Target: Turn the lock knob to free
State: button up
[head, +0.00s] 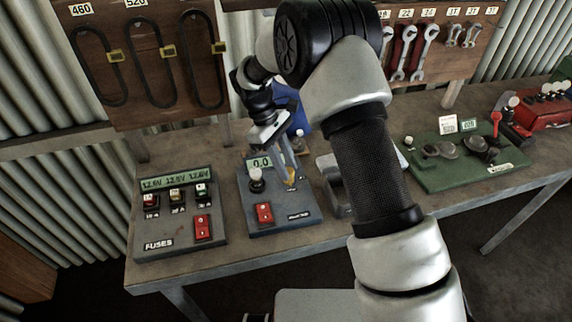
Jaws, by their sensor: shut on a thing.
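A blue-grey panel box (275,217) stands on the bench, left of the middle in the head view. A small yellow knob (291,179) sits at its right side; I take it for the lock knob. My gripper (291,182) reaches down from above with its fingers shut on this knob. The fingers hide part of the knob, so which way it points cannot be told. The small labels around it are too small to read.
On the same panel are a display (260,163) reading 0.0, a pale round-topped lever (256,179) left of my fingers and a red switch (264,213). A fuse box (165,242) stands left. A green tray (465,170) lies right.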

dwell(0.4)
jog(key=o, duration=1)
jog(key=shift+o, duration=0.2)
jog(key=v, duration=1.7)
jog(key=shift+r, duration=0.2)
jog(key=shift+r, duration=0.1)
